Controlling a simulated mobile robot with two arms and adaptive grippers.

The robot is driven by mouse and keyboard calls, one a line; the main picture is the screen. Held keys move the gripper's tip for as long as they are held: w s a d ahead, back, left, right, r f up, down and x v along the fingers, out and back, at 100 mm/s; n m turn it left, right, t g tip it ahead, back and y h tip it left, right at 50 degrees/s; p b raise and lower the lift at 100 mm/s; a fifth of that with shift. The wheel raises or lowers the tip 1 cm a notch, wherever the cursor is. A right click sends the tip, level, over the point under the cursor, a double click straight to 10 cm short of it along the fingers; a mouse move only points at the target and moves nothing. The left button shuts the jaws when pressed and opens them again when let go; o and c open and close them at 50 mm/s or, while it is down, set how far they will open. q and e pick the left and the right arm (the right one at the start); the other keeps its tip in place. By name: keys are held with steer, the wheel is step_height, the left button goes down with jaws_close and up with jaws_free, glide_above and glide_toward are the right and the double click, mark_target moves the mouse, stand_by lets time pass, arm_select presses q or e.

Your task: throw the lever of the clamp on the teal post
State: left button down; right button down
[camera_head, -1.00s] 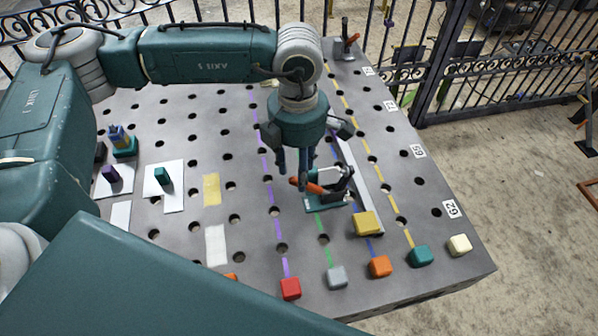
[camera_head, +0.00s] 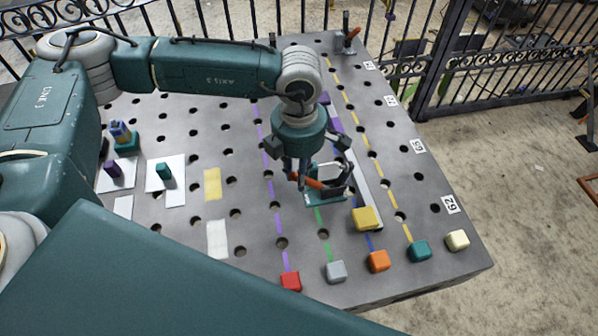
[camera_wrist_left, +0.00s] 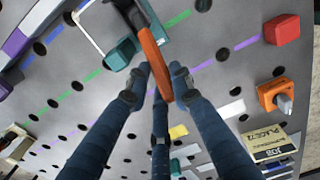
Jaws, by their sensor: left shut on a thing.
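The clamp (camera_head: 340,186) has a dark body on a teal base (camera_head: 326,198) in the middle right of the table. Its orange lever (camera_head: 318,184) reaches left, low over the base. My left gripper (camera_head: 302,180) comes down from above, shut on the lever. In the left wrist view the orange lever (camera_wrist_left: 154,60) stands between the blue-grey fingers (camera_wrist_left: 158,88), beside the teal block (camera_wrist_left: 121,54). The fingers hide part of the lever in the head view. My right gripper is not in view.
A yellow block (camera_head: 365,218) sits near the clamp on a long pale bar (camera_head: 362,165). Red (camera_head: 291,281), grey (camera_head: 336,271), orange (camera_head: 378,261) and teal (camera_head: 419,250) blocks line the front edge. Another clamp (camera_head: 347,38) stands at the far corner.

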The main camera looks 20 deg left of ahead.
mark_target(309, 178)
arm_select(q)
steer(key=shift+w+r, duration=0.1)
steer(key=shift+w+d+r+y+b, duration=0.1)
steer(key=shift+w+d+y+b, duration=0.05)
steer(key=shift+d+y+b, duration=0.2)
steer(key=d+g+y+b, duration=0.1)
steer(key=w+d+r+g+y+b, duration=0.1)
steer(key=y+b, duration=0.1)
steer(key=shift+w+d+r, duration=0.2)
steer(key=shift+w, duration=0.05)
steer(key=shift+w+d+r+g+y, duration=0.25)
steer(key=shift+d+g+y, duration=0.15)
steer(key=shift+g, duration=0.2)
steer(key=shift+w+d+r+g+y, duration=0.15)
steer(key=shift+w+d+g+y, duration=0.25)
steer(key=shift+y, duration=0.25)
steer(key=shift+d, duration=0.1)
